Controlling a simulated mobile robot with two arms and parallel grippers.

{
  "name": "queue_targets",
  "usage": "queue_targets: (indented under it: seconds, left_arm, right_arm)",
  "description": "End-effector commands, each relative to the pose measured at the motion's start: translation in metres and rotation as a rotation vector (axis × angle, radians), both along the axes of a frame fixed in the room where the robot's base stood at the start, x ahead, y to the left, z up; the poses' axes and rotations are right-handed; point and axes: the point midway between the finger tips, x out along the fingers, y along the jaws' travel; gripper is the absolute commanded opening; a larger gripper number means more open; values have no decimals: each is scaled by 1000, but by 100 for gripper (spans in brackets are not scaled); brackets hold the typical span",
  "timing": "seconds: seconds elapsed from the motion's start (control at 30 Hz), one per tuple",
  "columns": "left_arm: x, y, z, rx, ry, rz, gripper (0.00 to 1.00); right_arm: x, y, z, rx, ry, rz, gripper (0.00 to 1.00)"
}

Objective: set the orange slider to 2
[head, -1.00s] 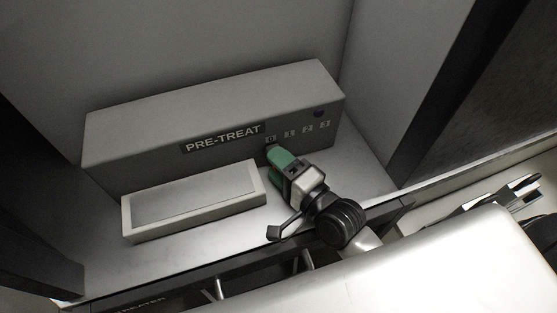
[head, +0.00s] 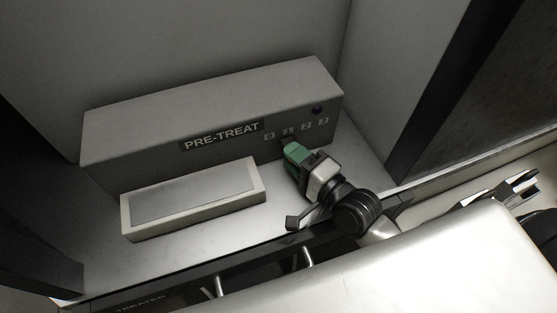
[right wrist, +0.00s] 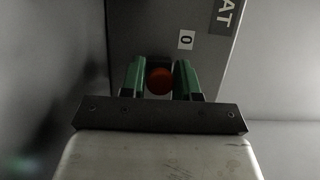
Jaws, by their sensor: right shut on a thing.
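The grey box (head: 130,145) labelled PRE-TREAT carries a row of number labels, 0 to 3, on its front. My right gripper (head: 293,151) has green fingers and is at the box front, just below the 1 label. In the right wrist view, the orange slider knob (right wrist: 159,80) sits between the two green fingers of my right gripper (right wrist: 160,76), which is shut on it. The 0 label (right wrist: 186,40) shows above and to the right of the knob there. In the head view the gripper hides the knob. My left gripper is not in view.
A shallow pale tray (head: 128,218) lies in front of the box, left of my right gripper. A small dark round button (head: 317,110) is above the labels. A dark post (head: 440,95) stands on the right. The surface right of the gripper is clear.

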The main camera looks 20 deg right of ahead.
Motion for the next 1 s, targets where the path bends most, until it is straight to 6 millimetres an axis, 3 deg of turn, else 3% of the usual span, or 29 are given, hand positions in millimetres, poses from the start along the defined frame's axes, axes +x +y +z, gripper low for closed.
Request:
queue_targets:
  seconds: [0.1,0.2,0.57,0.6,0.7,1.0]
  left_arm:
    - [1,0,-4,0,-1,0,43]
    - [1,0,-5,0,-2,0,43]
    - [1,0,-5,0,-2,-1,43]
    - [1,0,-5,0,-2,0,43]
    - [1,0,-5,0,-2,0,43]
    - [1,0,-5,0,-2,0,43]
  right_arm:
    - [0,-25,-3,-10,4,1,0]
    - [1,-37,-3,-5,4,1,0]
    - [1,-42,-1,0,5,0,0]
    - [1,-42,-1,0,5,0,34]
    - [1,-42,-1,-1,4,0,49]
    - [1,-42,0,-1,2,0,52]
